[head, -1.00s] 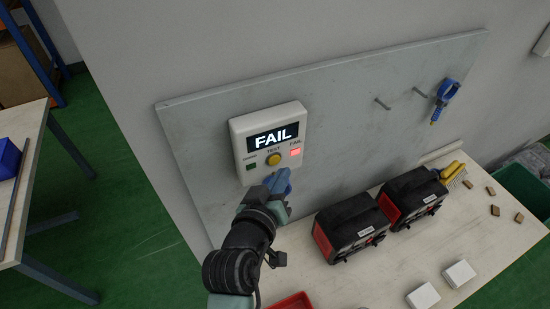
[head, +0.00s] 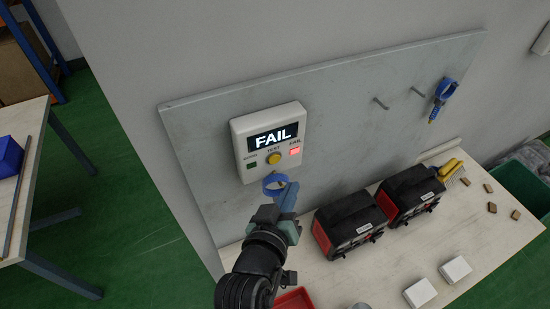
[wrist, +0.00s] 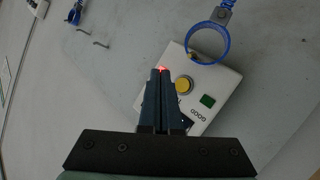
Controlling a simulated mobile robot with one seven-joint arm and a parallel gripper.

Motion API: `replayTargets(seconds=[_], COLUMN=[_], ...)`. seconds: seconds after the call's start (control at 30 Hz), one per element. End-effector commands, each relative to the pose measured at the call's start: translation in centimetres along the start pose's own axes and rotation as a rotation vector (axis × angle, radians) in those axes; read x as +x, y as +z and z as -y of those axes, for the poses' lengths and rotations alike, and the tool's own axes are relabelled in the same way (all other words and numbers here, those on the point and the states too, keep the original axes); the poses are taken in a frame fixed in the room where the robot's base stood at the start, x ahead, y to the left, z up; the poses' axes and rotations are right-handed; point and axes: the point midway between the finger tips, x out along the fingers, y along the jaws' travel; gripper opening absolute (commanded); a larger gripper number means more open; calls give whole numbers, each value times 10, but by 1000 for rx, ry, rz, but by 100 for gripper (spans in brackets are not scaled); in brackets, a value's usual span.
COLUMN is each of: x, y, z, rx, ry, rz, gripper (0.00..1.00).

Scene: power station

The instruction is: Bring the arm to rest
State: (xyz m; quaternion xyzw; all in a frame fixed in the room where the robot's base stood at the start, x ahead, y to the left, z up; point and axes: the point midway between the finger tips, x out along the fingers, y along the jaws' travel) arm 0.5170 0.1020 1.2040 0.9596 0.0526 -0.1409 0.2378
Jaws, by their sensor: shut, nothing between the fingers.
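My gripper (head: 291,188) is shut and empty, held in front of the lower part of the wall board. In the wrist view its two dark fingers (wrist: 160,75) lie together, with their tips in front of the tester's edge. The white tester box (head: 268,142) on the board shows FAIL, with a red lamp lit and a yellow button (head: 274,158). It also shows in the wrist view (wrist: 222,75). A blue ring (head: 270,190) is just below the tester, beside my fingers in the picture; the wrist view shows it (wrist: 227,46) on a grey piece with a blue part beyond.
The bench (head: 381,277) below carries two black-and-red units (head: 349,225) (head: 411,195), white boxes (head: 455,270), small brown blocks and a red tray (head: 295,300). A blue tool (head: 443,94) hangs at the board's right, near bare hooks. Another table (head: 20,190) stands left, across green floor.

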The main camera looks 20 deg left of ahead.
Motion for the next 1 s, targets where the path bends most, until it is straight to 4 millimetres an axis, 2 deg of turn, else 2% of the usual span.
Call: replayTargets(seconds=[0.33,0.43,0.57,0.73,0.87,1.0], x=[0,5,8,-15,-53,-109], y=[0,-21,-71,-152,-210,-260], z=[0,-20,-67,-137,-186,-228], rx=[0,25,92,195,269,338], ry=[0,33,100,186,238,277], rz=[-1,-52,-180,-400,-583,-785], gripper=[0,0,0,0,0,0])
